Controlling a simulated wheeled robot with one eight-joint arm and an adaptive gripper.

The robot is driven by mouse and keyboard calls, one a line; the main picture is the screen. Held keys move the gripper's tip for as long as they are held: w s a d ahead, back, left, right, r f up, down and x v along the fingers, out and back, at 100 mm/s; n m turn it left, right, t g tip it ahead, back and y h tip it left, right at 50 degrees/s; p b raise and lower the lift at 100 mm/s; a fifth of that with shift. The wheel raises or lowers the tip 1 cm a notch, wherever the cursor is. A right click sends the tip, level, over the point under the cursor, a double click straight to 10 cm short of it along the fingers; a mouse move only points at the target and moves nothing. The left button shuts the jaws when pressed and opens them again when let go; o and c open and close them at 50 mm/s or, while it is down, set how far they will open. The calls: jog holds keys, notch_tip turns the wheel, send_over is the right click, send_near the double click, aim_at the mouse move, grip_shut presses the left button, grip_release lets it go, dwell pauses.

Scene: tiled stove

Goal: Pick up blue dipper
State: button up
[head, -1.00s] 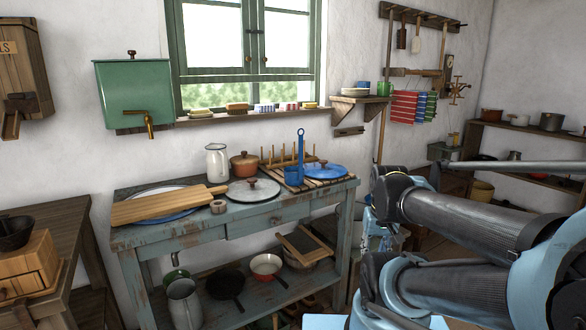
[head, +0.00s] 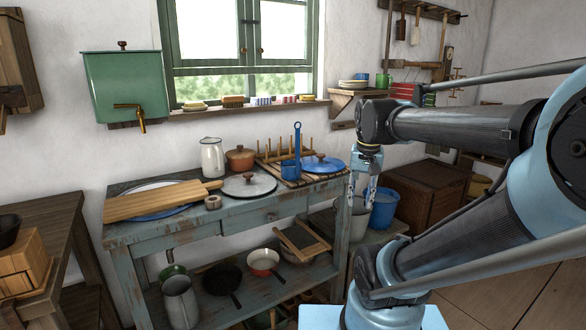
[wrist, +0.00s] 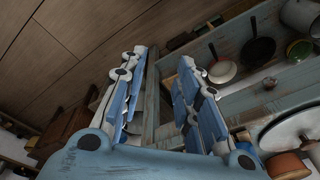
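The blue dipper (head: 289,170) stands on a slatted wooden rack (head: 312,179) at the right end of the worn blue-grey table (head: 226,214). Its long handle rises upright and ends in a ring at the top. My gripper (head: 368,196) hangs pointing down to the right of the table's right end, apart from the dipper. In the wrist view my gripper (wrist: 165,75) is open, with its two blue fingers apart and nothing between them. The dipper cannot be made out in the wrist view.
A blue lid (head: 324,164) lies right of the dipper. A lidded orange pot (head: 240,160), a white jug (head: 212,158), a grey lid (head: 250,187) and a cutting board (head: 150,203) share the tabletop. A blue bucket (head: 384,209) stands right of the table.

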jog(key=w+a+r+m+g, duration=0.1)
jog(key=w+a+r+m, duration=0.1)
jog(key=w+a+r, duration=0.4)
jog(key=w+a+r+m, duration=0.2)
jog(key=w+r+m, duration=0.1)
jog(key=w+r, duration=0.6)
jog(key=m, duration=0.4)
send_near(299, 130)
jog(key=shift+g, duration=0.4)
jog(key=f, duration=1)
jog(key=shift+w, duration=0.4)
jog(key=shift+w+a+f, duration=0.1)
jog(key=shift+f, duration=1.15)
jog(key=shift+w+a+f, duration=0.1)
jog(key=shift+a+f, duration=0.05)
jog(key=shift+f, duration=1.15)
grip_shut()
